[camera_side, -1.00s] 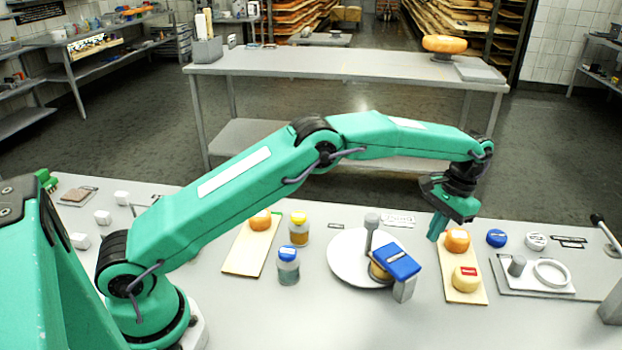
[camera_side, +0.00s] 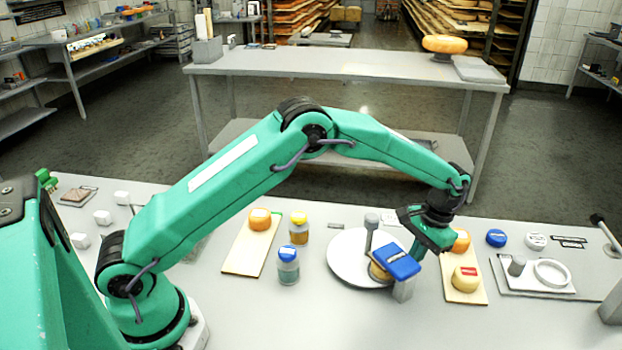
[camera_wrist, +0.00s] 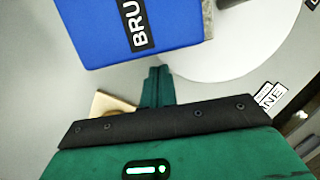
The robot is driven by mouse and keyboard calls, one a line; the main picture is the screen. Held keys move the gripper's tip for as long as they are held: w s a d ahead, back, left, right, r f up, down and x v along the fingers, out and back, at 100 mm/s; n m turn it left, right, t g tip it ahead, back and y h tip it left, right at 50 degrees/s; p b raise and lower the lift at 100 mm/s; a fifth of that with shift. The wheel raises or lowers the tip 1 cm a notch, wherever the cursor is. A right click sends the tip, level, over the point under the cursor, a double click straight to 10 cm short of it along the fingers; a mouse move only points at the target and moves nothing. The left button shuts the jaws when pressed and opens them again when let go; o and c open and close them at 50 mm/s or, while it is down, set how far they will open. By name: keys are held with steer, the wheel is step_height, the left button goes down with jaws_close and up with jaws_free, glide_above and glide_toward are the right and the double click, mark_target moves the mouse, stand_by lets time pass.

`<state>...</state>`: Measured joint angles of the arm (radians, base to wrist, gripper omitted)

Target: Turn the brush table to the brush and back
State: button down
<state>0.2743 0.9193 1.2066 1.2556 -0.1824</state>
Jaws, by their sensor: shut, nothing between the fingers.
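The brush table is a white round disc (camera_side: 345,262) with an upright grey peg (camera_side: 371,232) at its back edge. The brush is a blue block (camera_side: 398,262) on a grey post (camera_side: 403,291), over the disc's right side. A yellowish cheese wheel (camera_side: 377,272) on the disc shows partly beneath the brush. My gripper (camera_side: 417,254) is shut and empty, pointing down just right of the brush. In the wrist view my closed fingers (camera_wrist: 157,84) are beside the blue block (camera_wrist: 125,30), and the disc (camera_wrist: 235,52) lies beyond. Whether fingers and block touch, I cannot tell.
Two jars, blue-capped (camera_side: 288,265) and yellow-capped (camera_side: 299,229), stand left of the disc. The table front is clear.

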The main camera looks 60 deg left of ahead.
steer(key=shift+s, duration=0.3)
steer(key=shift+s, duration=0.1)
steer(key=shift+s+d+m, duration=0.3)
steer(key=shift+s+m, duration=0.25)
steer(key=shift+m, duration=0.25)
steer(key=shift+w, duration=0.25)
steer(key=shift+w+d, duration=0.2)
steer(key=shift+w, duration=0.7)
steer(key=shift+w+d, duration=0.2)
steer(key=shift+w, duration=0.7)
steer(key=v, duration=1)
steer(key=shift+a, duration=0.25)
